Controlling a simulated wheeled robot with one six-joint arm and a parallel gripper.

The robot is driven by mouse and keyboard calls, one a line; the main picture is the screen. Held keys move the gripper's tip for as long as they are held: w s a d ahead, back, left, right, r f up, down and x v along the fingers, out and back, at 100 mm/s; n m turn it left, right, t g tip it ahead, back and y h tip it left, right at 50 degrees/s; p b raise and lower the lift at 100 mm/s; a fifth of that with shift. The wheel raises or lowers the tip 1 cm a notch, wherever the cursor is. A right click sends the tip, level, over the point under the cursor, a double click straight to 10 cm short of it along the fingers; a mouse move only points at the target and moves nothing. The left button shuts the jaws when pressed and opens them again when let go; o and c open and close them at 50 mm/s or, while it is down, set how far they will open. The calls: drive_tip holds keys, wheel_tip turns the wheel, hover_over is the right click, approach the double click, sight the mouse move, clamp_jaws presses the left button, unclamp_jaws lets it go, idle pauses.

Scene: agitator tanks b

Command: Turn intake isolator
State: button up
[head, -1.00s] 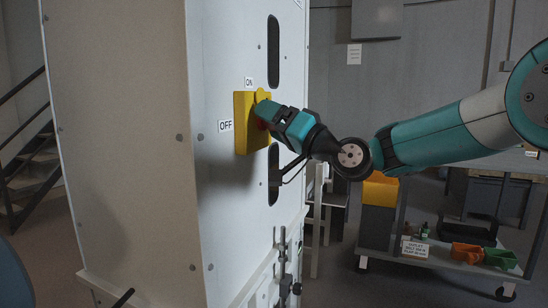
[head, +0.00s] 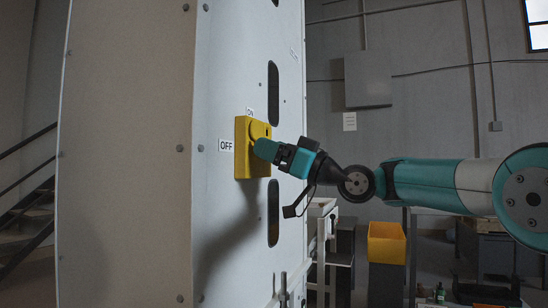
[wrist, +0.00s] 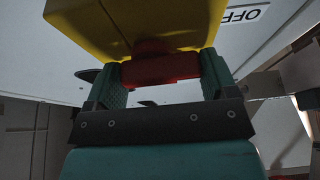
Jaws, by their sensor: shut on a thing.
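The intake isolator is a yellow box (head: 243,160) on the side of a pale cabinet. An ON label (head: 250,112) sits above it and an OFF label (head: 226,145) to its left. My gripper (head: 264,150) is against the front of the box and hides most of the handle in the head view. In the wrist view the red handle (wrist: 160,70) lies crosswise between the two fingers of my gripper (wrist: 160,82), which is shut on it. The yellow box (wrist: 145,22) is just beyond, with the OFF label (wrist: 243,14) upside down at the upper right.
The tall cabinet (head: 130,150) fills the left, with dark oval slots (head: 273,95) in the isolator's face. Stairs (head: 25,230) stand at far left. A yellow bin (head: 386,243) and a cart with small items are at lower right.

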idle(0.4)
drive_tip(key=o, duration=0.8)
drive_tip(key=shift+o, duration=0.2)
drive_tip(key=b+v, duration=0.9)
drive_tip(key=v, duration=0.8)
drive_tip(key=shift+f, duration=0.2)
drive_tip(key=shift+d, duration=0.1)
